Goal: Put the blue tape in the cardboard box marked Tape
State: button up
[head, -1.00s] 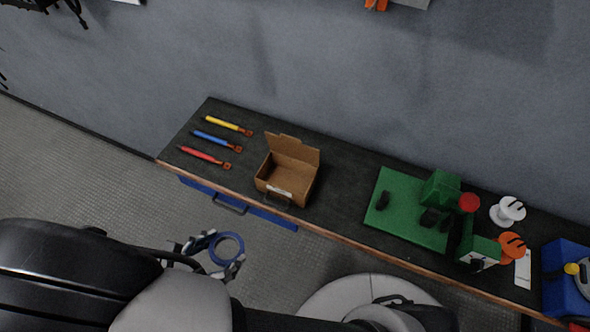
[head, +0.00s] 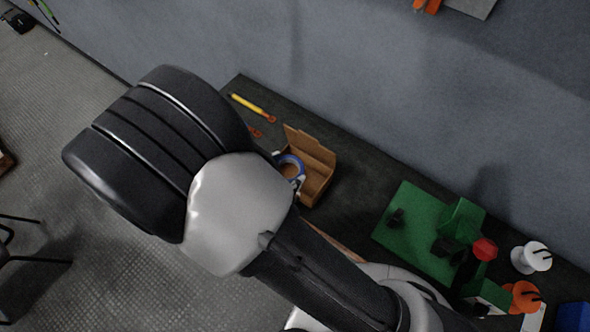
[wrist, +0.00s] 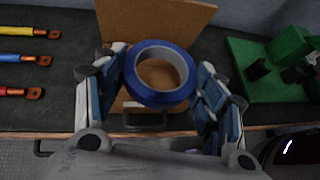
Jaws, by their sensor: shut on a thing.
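The blue tape (wrist: 160,96) is a ring with a pale core, seen in the middle of the wrist view. My gripper (wrist: 160,92) is shut on it, with one finger at each side. In the head view the tape (head: 291,168) shows at the left part of the open cardboard box (head: 318,181), partly hidden by my arm. In the wrist view the box (wrist: 155,18) stands behind and below the tape, its lid flap raised. I cannot tell how high the tape is above the box. The box's front label is hidden.
A green fixture (head: 430,225) with black parts stands to the right, with white (head: 531,257) and orange (head: 524,296) spools beyond. The bench between box and fixture is clear.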

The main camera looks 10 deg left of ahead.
aim_at(294, 164)
jog(key=w, duration=0.1)
jog(key=w+d, duration=0.1)
jog(key=w, duration=0.1)
jog(key=shift+w+d, duration=0.3)
jog(key=shift+w+d+f, duration=0.1)
jog(key=shift+w+f, duration=0.05)
jog(key=shift+f, duration=0.4)
jog(key=shift+w+d+f, duration=0.1)
jog(key=shift+w+f, duration=0.05)
jog(key=shift+f, duration=0.35)
jog(key=shift+w+f+b, duration=0.2)
jog(key=shift+f+b, duration=0.15)
jog(key=shift+f, duration=0.9)
jog(key=shift+w+f+b, duration=0.15)
jog(key=shift+f+b, duration=0.2)
jog(key=shift+f, duration=0.9)
